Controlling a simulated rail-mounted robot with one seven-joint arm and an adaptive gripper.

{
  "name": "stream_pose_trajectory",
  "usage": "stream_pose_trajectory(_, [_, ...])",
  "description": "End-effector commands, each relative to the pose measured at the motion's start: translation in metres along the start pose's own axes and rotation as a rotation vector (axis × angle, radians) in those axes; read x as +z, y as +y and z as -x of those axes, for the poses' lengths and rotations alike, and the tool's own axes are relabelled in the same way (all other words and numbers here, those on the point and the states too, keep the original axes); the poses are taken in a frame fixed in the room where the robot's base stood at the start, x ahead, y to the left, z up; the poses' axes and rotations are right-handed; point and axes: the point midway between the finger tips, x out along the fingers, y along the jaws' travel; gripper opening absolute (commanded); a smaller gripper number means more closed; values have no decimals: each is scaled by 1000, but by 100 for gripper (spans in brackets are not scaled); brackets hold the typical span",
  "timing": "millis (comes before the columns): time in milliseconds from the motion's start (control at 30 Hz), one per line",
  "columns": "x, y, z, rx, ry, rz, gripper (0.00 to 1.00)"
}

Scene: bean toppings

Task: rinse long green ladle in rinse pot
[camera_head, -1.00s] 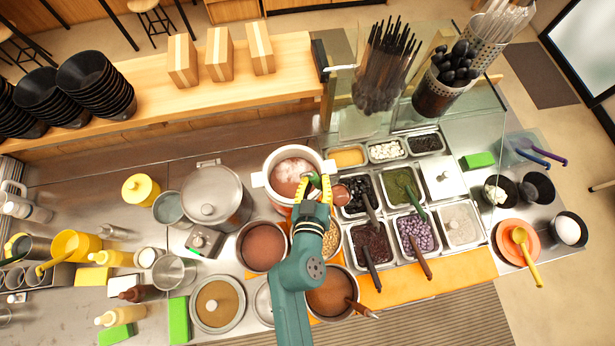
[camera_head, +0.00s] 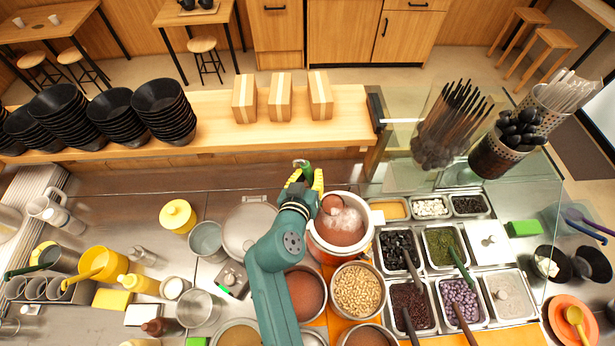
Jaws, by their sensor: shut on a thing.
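The white rinse pot (camera_head: 366,247) stands mid-counter with reddish-brown, foamy liquid in it. My gripper (camera_head: 306,182), with yellow fingers, is at the pot's back left edge and is shut on the green ladle (camera_head: 307,168). The green handle shows between and above the fingers. The ladle's brown-looking cup (camera_head: 333,204) overlaps the back left part of the pot's opening. I cannot tell whether the cup touches the liquid. Part of the handle is hidden by the gripper.
A lidded steel pot (camera_head: 248,226) stands left of the rinse pot, partly behind my arm. A pot of beans (camera_head: 358,290) and a pot of reddish-brown content (camera_head: 303,293) stand in front. Topping trays (camera_head: 445,247) with ladles lie to the right. A glass screen (camera_head: 400,155) stands behind them.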

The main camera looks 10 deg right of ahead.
Motion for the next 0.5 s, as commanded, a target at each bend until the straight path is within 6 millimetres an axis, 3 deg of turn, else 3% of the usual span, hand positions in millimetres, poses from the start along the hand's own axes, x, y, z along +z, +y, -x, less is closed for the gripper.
stream_pose_trajectory(500, [9, 49, 32, -55, 173, -246, 0])
